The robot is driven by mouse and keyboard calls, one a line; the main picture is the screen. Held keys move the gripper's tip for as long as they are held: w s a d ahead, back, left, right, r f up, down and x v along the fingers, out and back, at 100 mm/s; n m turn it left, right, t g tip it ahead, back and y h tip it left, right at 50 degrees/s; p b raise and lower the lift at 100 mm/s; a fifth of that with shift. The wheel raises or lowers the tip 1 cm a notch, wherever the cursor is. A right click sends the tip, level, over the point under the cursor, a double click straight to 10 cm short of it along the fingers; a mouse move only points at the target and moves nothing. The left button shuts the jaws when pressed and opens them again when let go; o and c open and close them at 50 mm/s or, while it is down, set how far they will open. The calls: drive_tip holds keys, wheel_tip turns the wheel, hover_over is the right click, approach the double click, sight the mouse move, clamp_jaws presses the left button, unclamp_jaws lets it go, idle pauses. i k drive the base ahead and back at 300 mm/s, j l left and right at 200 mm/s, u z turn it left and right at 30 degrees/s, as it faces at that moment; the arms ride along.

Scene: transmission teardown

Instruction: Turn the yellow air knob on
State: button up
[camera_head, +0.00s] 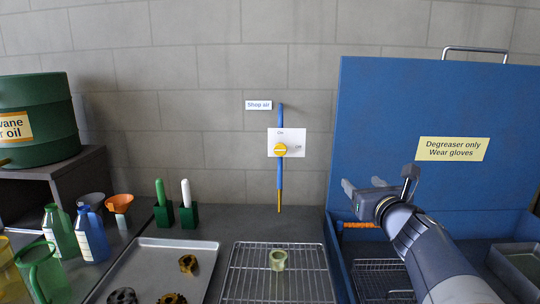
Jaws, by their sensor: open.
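The yellow air knob (280,150) sits on a white plate (299,136) on the wall, at the centre of the view. A light bar or slot shows across the knob, roughly level. Small print on the plate is too small to read fully. A blue air pipe (281,113) runs down behind the plate and ends in a brass-coloured tip. A sign reading "Shop air" (258,105) is at its upper left. My gripper (377,186) is to the right of and below the knob, in front of the blue lid, apart from the knob. It is open and empty.
A blue degreaser tank with its raised lid (400,110) stands at the right. A metal tray (208,253) holds several gears. Bottles, funnels and a green drum (55,95) are at the left.

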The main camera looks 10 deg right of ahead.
sight(279, 150)
drive_tip(key=i+j, duration=0.15)
drive_tip(key=j, duration=0.15)
drive_tip(key=i+j+z, duration=0.15)
drive_tip(key=j, duration=0.5)
drive_tip(key=i+j+z, duration=0.15)
drive_tip(key=j, duration=0.2)
